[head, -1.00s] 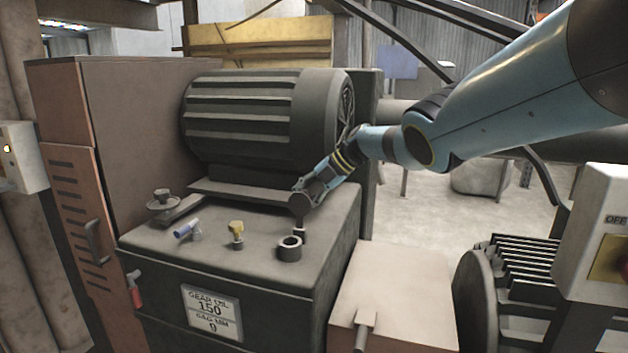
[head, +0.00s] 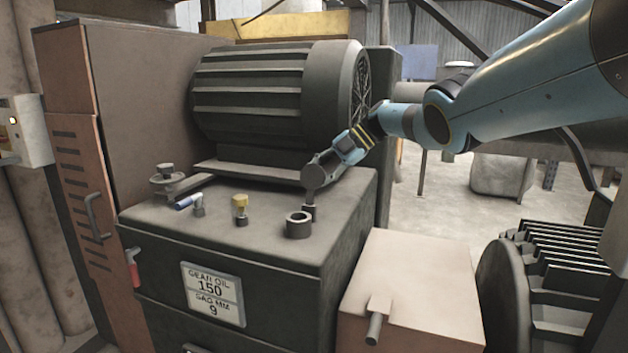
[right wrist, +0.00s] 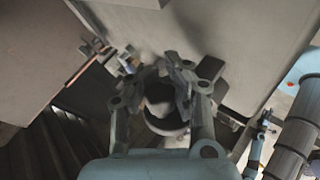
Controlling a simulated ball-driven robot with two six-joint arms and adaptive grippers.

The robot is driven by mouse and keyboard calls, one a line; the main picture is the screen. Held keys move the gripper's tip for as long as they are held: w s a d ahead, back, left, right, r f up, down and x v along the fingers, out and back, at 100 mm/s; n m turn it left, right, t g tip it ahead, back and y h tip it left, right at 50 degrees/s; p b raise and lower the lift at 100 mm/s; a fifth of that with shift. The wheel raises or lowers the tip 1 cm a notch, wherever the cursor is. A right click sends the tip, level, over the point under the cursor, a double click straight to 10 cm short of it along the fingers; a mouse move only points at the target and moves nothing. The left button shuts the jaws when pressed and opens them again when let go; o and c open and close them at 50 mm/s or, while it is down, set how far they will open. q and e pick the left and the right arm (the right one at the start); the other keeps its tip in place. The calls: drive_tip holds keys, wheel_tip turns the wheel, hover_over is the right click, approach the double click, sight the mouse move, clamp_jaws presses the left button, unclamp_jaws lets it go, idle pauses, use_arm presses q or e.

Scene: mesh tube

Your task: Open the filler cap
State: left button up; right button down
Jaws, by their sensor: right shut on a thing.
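The dark filler neck (head: 299,227) stands on top of the oil tank in the head view, and its round mouth shows open. A dark round piece that looks like the filler cap (head: 313,178) is above and just behind it, over a short post (head: 309,213). Whether the cap joins the post is unclear. My right gripper (head: 322,170) is at this cap, coming from the right, and is shut on it. In the right wrist view the fingers (right wrist: 160,82) close around a dark round thing (right wrist: 158,97), partly hidden by them. My left gripper is out of view.
A yellow-topped fitting (head: 240,205), a blue-handled valve (head: 187,202) and a breather-like fitting (head: 166,180) stand on the tank top (head: 262,250). A ribbed motor (head: 265,95) rises behind. A pale box (head: 415,280) and finned machine (head: 555,270) are at the right.

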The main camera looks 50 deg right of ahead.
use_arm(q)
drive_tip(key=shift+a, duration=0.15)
use_arm(e)
drive_tip(key=shift+d+r, duration=0.5)
drive_tip(key=shift+r, duration=0.05)
drive_tip(key=c, duration=1.7)
unclamp_jaws()
drive_tip(key=o, duration=0.5)
drive_tip(key=shift+s+d, duration=0.25)
drive_tip(key=shift+s, duration=0.15)
drive_tip(key=shift+o, duration=0.9)
drive_tip(key=shift+f, duration=0.15)
drive_tip(key=shift+w+a+f, duration=0.1)
drive_tip(key=shift+w+a, duration=0.05)
drive_tip(key=shift+a, duration=0.1)
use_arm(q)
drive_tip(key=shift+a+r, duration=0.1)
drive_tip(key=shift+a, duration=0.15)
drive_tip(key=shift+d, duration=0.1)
use_arm(e)
drive_tip(key=v, duration=1.2)
drive_tip(key=shift+a+f, duration=0.1)
drive_tip(key=shift+a, duration=0.05)
